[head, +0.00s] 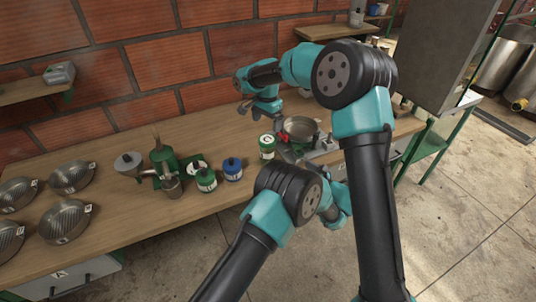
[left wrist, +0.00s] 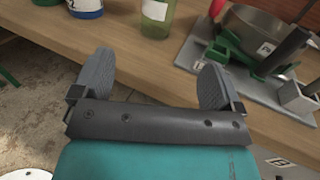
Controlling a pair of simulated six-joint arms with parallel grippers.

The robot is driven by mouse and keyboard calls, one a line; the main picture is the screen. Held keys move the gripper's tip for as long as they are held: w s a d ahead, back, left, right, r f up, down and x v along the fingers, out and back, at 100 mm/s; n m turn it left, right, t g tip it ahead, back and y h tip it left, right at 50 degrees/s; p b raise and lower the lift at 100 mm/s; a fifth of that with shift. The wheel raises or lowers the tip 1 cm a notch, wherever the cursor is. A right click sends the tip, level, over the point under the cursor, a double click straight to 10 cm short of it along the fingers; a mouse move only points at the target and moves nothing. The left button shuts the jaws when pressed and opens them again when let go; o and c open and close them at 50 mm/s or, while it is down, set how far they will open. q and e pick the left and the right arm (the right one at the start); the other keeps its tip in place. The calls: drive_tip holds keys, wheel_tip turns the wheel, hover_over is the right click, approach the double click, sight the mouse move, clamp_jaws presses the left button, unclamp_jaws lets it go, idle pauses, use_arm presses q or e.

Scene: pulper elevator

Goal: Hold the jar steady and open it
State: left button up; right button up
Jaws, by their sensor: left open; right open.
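A pale green jar (head: 267,148) with a white label and light lid stands upright on the bench; it also shows in the left wrist view (left wrist: 157,18), its top cut off. A blue jar (head: 232,171) and a dark green jar (head: 205,181) with dark lids stand left of it. I cannot tell which jar the task means. My right gripper (head: 261,107) is open and empty, above and behind the pale green jar. My left gripper (left wrist: 155,68) is open and empty at the bench's front edge, with the pale green jar beyond its fingers. In the head view my arms hide its fingers.
A metal pan (head: 300,128) sits on a grey fixture plate right of the pale green jar, close to it. A green hand-cranked device (head: 163,158) and several metal bowls (head: 66,221) stand to the left. A brick wall (head: 160,60) bounds the bench behind.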

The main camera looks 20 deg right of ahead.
sight(272, 154)
use_arm(q)
drive_tip(key=x, duration=1.7)
drive_tip(key=shift+w+a, duration=0.1)
drive_tip(key=shift+w, duration=0.15)
drive_tip(key=shift+c, duration=0.3)
clamp_jaws()
use_arm(e)
drive_tip(key=m, duration=0.7)
use_arm(q)
drive_tip(key=shift+r, duration=0.1)
use_arm(e)
drive_tip(key=m, duration=0.6)
